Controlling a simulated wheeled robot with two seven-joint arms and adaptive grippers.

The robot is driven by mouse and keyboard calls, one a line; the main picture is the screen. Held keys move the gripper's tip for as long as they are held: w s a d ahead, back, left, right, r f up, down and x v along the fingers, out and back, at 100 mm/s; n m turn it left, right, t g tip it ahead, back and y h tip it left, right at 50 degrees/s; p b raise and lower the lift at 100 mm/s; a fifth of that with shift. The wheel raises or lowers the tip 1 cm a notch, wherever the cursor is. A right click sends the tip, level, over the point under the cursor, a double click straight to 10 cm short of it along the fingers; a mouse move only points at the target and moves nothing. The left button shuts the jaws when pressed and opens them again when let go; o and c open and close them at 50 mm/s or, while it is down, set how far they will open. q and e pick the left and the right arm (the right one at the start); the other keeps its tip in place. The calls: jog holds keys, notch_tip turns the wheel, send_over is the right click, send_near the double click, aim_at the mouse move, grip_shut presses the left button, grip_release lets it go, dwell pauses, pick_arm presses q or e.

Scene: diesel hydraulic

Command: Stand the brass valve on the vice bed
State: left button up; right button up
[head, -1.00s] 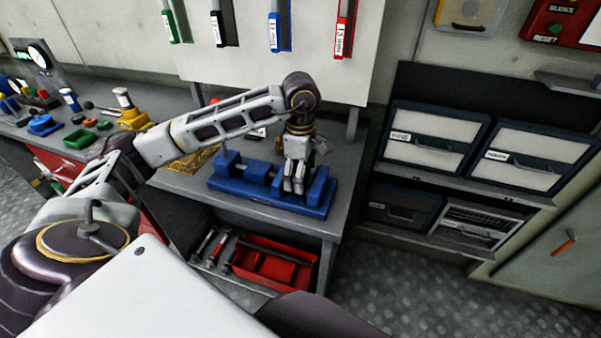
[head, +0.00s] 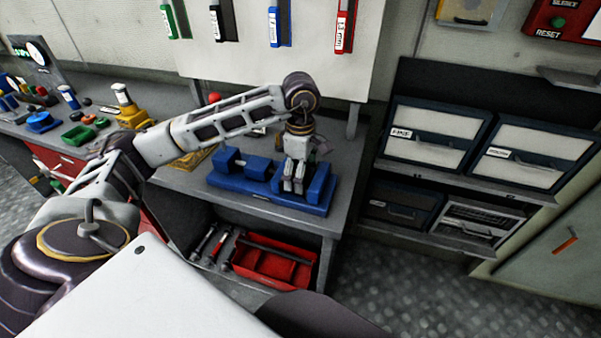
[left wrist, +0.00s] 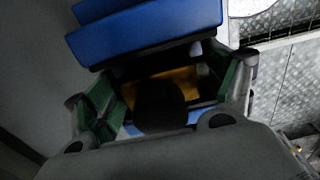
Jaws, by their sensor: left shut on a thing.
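The blue vice (head: 222,183) stands on the grey bench in the head view, with its bed between two blue jaws. My left gripper (head: 293,186) points down over the bed, between the jaws and close to the right one. In the left wrist view my left gripper (left wrist: 166,93) has its green-padded fingers around the brass valve (left wrist: 178,78). A dark round part covers much of the valve there. A blue vice block (left wrist: 150,28) lies just beyond the fingers. The valve is hidden by the fingers in the head view, and I cannot tell whether it touches the bed. My right gripper is out of view.
A red tool tray (head: 272,262) is on the shelf below the bench. Drawers (head: 432,138) stand to the right. A yellow stand (head: 130,117) and a green tray (head: 78,137) are on the left bench. Coloured tools hang on the wall board.

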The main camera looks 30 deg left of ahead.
pick_arm(q)
jog(key=shift+f+b, duration=0.25)
jog(key=shift+b, duration=0.05)
dwell(0.9)
jog(key=o, duration=1.2)
jog(key=shift+r+p, duration=1.45)
jog(key=shift+r, duration=1.05)
jog(key=shift+o, duration=0.7)
jog(key=shift+f, duration=0.1)
jog(key=shift+r, duration=0.2)
